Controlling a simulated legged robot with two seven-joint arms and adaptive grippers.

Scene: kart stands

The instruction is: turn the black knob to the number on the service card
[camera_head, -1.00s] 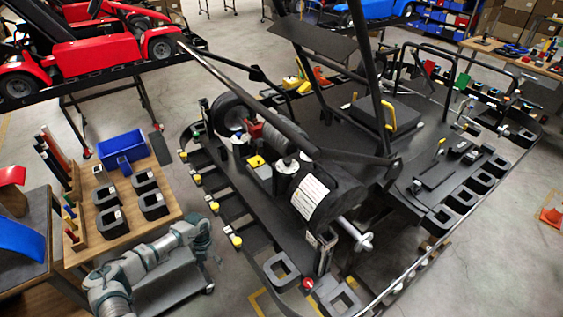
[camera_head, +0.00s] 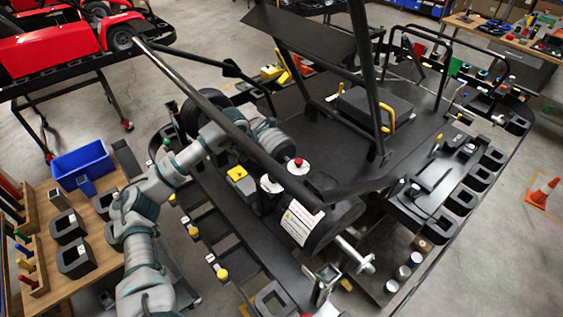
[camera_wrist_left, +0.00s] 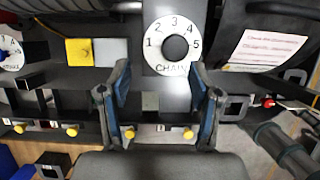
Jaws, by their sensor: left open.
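The black knob (camera_wrist_left: 176,48) sits at the middle of a white round dial (camera_wrist_left: 153,63) numbered 1 to 5 and lettered CHAIN, in the left wrist view. I cannot make out where the knob points. A white sheet with red print (camera_wrist_left: 262,50), perhaps the service card, lies right of the dial; its text is too small to read. A white printed label also shows in the head view (camera_head: 300,222). My left gripper (camera_wrist_left: 163,88) is open and empty, its fingers below the dial, apart from the knob. In the head view my left arm reaches over the kart, its fingertips hidden.
A second numbered dial (camera_wrist_left: 10,55) is at the left edge of the wrist view. A yellow block (camera_wrist_left: 79,52) sits left of the knob's dial. A black frame bar (camera_head: 235,120) crosses close to my arm. A blue bin (camera_head: 90,160) stands on the wooden bench.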

